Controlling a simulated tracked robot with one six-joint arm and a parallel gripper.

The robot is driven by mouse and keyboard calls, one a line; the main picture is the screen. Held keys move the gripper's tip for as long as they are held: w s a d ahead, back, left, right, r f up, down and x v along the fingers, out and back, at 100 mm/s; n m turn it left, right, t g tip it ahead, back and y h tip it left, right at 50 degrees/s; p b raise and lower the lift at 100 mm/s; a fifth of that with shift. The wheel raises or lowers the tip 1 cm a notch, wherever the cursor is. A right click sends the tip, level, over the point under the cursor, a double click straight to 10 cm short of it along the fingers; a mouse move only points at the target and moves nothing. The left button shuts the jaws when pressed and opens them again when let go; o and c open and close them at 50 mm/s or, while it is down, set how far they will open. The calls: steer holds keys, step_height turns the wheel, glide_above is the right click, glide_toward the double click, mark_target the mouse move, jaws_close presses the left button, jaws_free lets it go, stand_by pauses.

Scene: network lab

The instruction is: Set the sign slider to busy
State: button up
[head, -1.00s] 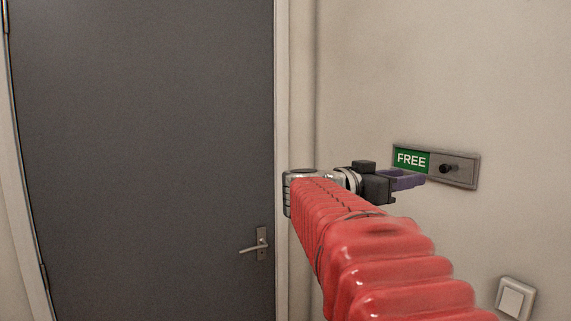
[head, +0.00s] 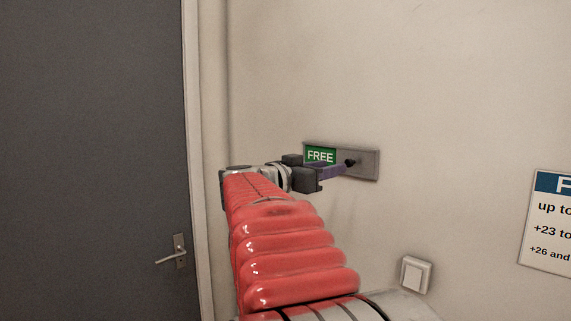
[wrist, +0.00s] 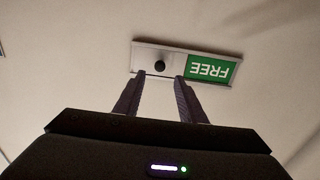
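The sign slider (head: 367,164) is a grey plate on the wall with a green FREE panel (head: 320,155) at its left and a black knob (head: 350,162) near its middle. In the wrist view the sign (wrist: 200,62) appears upside down, with the knob (wrist: 159,66) left of the green panel. My gripper (head: 345,169) has purple fingers pointing at the sign. In the wrist view the fingers (wrist: 160,78) are apart, with the knob ahead in the gap between their tips. I cannot tell if the tips reach around it.
A grey door (head: 90,150) with a lever handle (head: 175,252) is at the left. A white wall switch (head: 415,274) is below the sign. A printed notice (head: 550,222) hangs at the right. The wall around the sign is clear.

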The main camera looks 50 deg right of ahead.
mark_target(347, 163)
steer(key=d, duration=0.2)
steer(key=s+d, duration=0.1)
steer(key=d, duration=0.5)
steer(key=shift+s, duration=0.15)
jaws_close()
stand_by(0.5)
